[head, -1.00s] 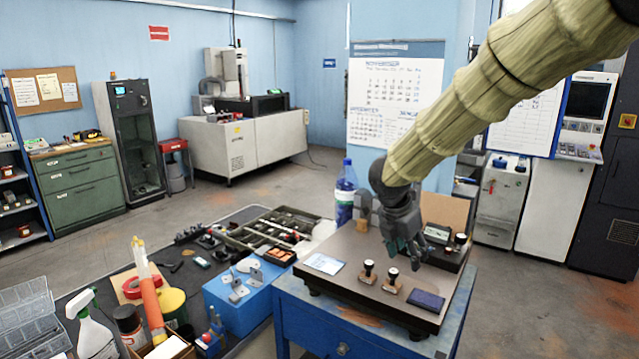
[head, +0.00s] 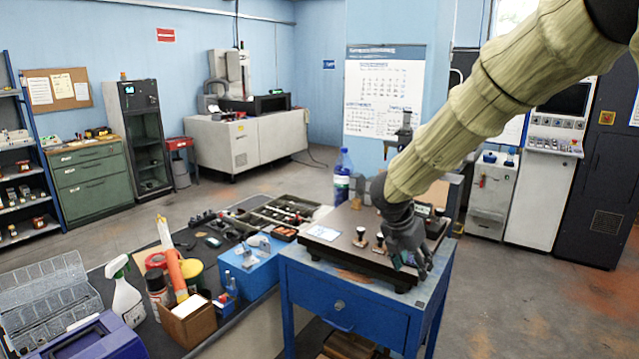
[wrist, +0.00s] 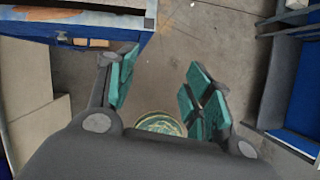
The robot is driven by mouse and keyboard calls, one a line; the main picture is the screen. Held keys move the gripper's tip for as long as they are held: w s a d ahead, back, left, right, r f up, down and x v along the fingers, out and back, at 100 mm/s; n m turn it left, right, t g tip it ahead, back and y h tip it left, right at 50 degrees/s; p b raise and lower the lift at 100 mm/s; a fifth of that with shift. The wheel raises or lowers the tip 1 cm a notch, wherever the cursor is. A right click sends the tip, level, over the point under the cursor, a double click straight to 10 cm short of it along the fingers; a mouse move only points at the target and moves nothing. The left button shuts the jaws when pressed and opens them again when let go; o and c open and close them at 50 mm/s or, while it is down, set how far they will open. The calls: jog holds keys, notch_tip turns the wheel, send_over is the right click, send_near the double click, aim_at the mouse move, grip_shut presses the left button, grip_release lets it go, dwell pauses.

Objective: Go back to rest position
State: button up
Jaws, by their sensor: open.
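My gripper (head: 412,262) hangs at the end of my arm over the right front edge of the blue table in the head view. The blue table (head: 350,300) carries a dark plate with two stamps (head: 361,236), a white-blue card (head: 322,232) and a blue-capped bottle (head: 343,178). My arm and gripper hide part of the plate's right side.
Left of the table is a bench with a blue box (head: 250,268), a spray bottle (head: 127,298), a cardboard box (head: 188,322) and an organizer (head: 45,290). The wrist view shows the blue table's edge (wrist: 80,38) at upper left and blue furniture (wrist: 297,95) at right. Floor right of the table is clear.

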jog(key=s+d+f+n+h+b, duration=0.1)
jog(key=s+d+f+n, duration=0.3)
jog(key=f+n, duration=0.55)
jog(key=s+d+f+n+t, duration=0.1)
jog(key=s+f+n, duration=0.55)
jog(key=f, duration=0.65)
jog(key=s+d+f+n+h+b, duration=0.1)
jog(key=s+d+f+n, duration=0.3)
jog(key=f+n, duration=0.65)
jog(key=s+a+f+n+g+y, duration=0.1)
jog(key=s+f+n, duration=0.4)
jog(key=s, duration=0.5)
jog(key=s+a+f+n+g+y+b, duration=0.1)
jog(key=s+a+f+n+y, duration=0.2)
jog(key=s+f+n, duration=0.3)
jog(key=s+a+f+n+g+y, duration=0.1)
jog(key=s+a+f+n, duration=0.3)
jog(key=s, duration=1.1)
jog(key=f+n+y, duration=0.1)
jog(key=n, duration=0.2)
jog(key=shift+s+a+f+g, duration=0.15)
jog(key=shift+s+f+g, duration=0.05)
jog(key=shift+f+g, duration=0.15)
